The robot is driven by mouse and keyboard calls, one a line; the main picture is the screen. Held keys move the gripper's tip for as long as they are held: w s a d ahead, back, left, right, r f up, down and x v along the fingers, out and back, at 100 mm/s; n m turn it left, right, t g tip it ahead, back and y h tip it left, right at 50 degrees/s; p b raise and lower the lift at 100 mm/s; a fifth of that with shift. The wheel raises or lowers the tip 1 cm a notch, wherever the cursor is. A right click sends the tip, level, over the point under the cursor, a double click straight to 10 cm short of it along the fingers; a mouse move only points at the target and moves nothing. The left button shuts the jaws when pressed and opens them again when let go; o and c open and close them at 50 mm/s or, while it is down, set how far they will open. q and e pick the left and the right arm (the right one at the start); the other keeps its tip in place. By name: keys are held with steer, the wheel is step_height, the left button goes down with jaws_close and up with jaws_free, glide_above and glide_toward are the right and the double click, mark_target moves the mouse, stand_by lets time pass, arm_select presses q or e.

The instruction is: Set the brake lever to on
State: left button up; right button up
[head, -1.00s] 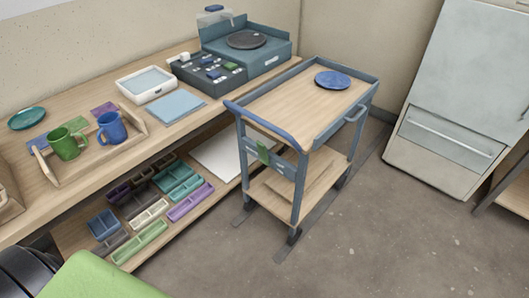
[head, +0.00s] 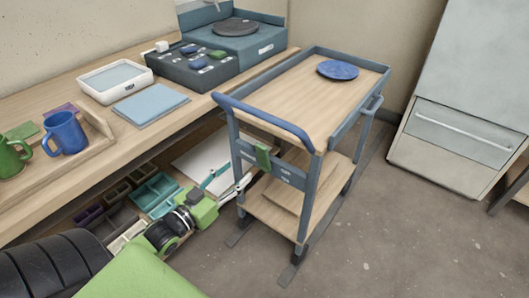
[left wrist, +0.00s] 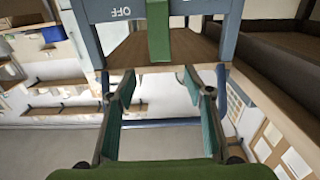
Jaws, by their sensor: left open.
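The brake lever is a green bar (head: 262,158) on the blue-grey end panel of the cart (head: 275,123). It also shows at the top of the left wrist view (left wrist: 158,32), upright in that picture, with an upside-down OFF label just left of it. My left gripper (head: 229,181) is open and empty, low in front of the panel, left of and below the lever. In the left wrist view its two teal fingers (left wrist: 163,98) are spread apart below the lever, not touching it. My right gripper is not in view.
A blue plate (head: 338,70) lies on the cart's top. The workbench (head: 105,135) with its tray, mugs and switch box (head: 193,65) stands left, close to the cart. Trays fill its lower shelf behind my left arm. Floor (head: 380,230) right of the cart is clear.

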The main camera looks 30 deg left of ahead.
mark_target(260, 151)
arm_select(q)
steer(key=w, duration=0.3)
steer(key=w+b, duration=0.1)
steer(key=w, duration=0.7)
steer(key=shift+w+d+f+b, duration=0.1)
steer(key=shift+w+d+b, duration=0.15)
steer(key=shift+d+b, duration=0.15)
steer(key=shift+w+d, duration=0.1)
steer(key=shift+w, duration=0.65)
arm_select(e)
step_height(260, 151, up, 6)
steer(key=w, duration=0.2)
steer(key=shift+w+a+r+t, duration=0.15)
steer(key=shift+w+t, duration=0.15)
arm_select(q)
jaws_close()
